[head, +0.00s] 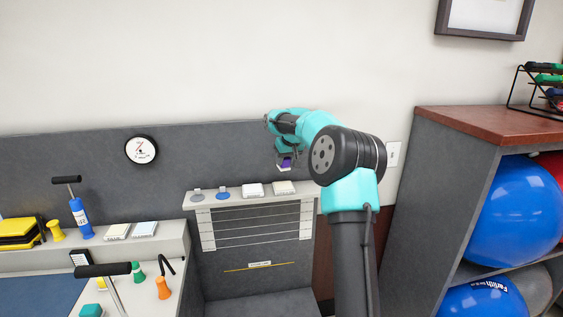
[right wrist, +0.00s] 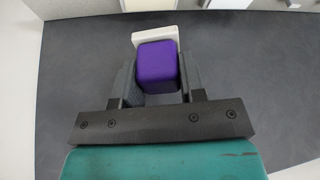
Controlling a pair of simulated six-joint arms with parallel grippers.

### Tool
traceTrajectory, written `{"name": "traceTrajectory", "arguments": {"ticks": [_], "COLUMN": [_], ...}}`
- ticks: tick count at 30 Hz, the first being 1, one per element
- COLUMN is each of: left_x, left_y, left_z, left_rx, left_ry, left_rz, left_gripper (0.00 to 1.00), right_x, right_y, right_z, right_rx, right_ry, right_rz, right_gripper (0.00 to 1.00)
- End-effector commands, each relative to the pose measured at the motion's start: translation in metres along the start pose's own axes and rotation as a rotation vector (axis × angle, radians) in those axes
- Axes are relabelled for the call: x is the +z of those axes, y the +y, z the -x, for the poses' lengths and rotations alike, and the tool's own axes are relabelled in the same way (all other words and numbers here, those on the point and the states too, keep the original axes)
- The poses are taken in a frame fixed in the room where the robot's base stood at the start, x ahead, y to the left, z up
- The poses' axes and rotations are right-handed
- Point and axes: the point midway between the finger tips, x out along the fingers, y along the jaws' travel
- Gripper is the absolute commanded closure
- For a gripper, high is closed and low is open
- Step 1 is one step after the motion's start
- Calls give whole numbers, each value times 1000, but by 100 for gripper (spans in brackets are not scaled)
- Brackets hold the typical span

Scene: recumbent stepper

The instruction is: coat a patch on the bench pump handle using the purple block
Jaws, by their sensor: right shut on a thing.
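The purple block (right wrist: 157,62) is between the two dark fingers of my right gripper (right wrist: 159,82), which is shut on it. A pale piece (right wrist: 150,35) shows at the block's far end; I cannot tell whether it is joined to it. In the head view the block (head: 286,162) is small, in front of the dark wall panel, above the ledge. A black T-shaped handle (head: 103,269) on a grey rod stands at lower left, well away from the block. A blue pump (head: 80,218) with a black top handle (head: 66,180) stands behind it. My left gripper is out of view.
White pads (head: 253,189) and small grey and blue discs (head: 222,192) lie on the ledge (head: 270,203). Orange (head: 163,289) and green (head: 137,272) items stand near the T-handle. A wooden-topped shelf (head: 480,124) with large blue balls (head: 515,210) is at right.

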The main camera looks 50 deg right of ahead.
Motion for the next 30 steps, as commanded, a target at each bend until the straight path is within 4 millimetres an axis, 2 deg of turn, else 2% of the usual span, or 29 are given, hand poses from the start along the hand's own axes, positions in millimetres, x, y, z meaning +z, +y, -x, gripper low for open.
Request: {"name": "traceTrajectory", "arguments": {"ticks": [8, 21, 30], "left_x": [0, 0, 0], "left_y": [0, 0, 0], "left_z": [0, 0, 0], "left_rx": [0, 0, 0], "left_ry": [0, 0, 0], "left_rz": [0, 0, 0], "left_gripper": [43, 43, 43], "right_x": [4, 20, 26], "right_y": [0, 2, 3], "right_z": [-8, -43, -54], "right_rx": [0, 0, 0], "right_ry": [-2, -2, 0], "right_rz": [0, 0, 1], "right_gripper": [81, 81, 81]}}
